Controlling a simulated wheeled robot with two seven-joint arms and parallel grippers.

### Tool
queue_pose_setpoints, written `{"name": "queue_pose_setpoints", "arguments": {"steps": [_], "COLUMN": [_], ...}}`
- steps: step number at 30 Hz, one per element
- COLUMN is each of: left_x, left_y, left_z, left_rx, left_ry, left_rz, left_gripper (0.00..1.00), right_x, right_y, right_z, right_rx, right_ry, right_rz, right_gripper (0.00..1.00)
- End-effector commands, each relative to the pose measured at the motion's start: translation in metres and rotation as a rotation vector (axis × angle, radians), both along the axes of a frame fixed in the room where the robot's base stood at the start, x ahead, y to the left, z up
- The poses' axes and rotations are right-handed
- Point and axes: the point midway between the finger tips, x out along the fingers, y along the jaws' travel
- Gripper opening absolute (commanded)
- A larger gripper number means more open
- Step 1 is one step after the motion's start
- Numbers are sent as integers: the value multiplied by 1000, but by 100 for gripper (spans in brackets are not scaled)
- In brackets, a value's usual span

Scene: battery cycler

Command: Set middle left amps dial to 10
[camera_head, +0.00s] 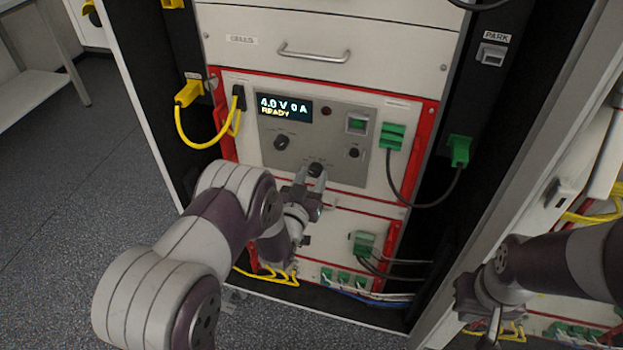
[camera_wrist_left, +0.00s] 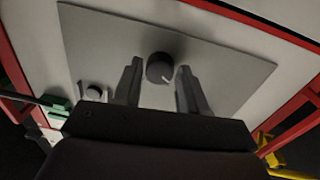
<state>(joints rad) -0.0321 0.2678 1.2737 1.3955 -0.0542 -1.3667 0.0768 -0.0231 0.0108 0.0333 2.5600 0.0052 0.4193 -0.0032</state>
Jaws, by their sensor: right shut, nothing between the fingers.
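The dark round dial (camera_head: 315,170) sits low on the grey control panel (camera_head: 270,157); its label is too small to read. My left gripper (camera_head: 308,180) is in front of it. In the left wrist view the dial (camera_wrist_left: 160,68) with a white pointer mark shows between the spread fingers (camera_wrist_left: 160,88), with a gap on either side. The gripper is open. The panel's display (camera_head: 284,108) reads 4.0 V 0 A READY. My right gripper (camera_head: 488,318) is at the lower right, away from the panel, shut and empty.
Another dial (camera_head: 282,143) sits up and left on the panel. A yellow cable (camera_head: 195,143) and a green connector (camera_head: 392,136) with a dark cable flank the panel. A drawer handle (camera_head: 313,53) is above.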

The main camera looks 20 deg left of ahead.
Motion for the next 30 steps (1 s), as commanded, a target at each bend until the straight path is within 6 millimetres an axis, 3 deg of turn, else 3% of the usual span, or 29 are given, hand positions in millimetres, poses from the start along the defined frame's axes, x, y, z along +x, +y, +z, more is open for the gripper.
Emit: {"name": "queue_pose_setpoints", "arguments": {"steps": [1, 3, 14, 30], "left_x": [0, 0, 0, -1], "left_y": [0, 0, 0, 0], "left_z": [0, 0, 0, 0], "left_rx": [0, 0, 53, 447], "left_ry": [0, 0, -2, -14], "left_rz": [0, 0, 0, 0], "left_gripper": [24, 4, 4, 4], "right_x": [0, 0, 0, 0], "right_y": [0, 0, 0, 0], "right_z": [0, 0, 0, -2], "right_rx": [0, 0, 0, 0], "right_ry": [0, 0, 0, 0], "right_rz": [0, 0, 0, 0], "right_gripper": [0, 0, 0, 0]}}
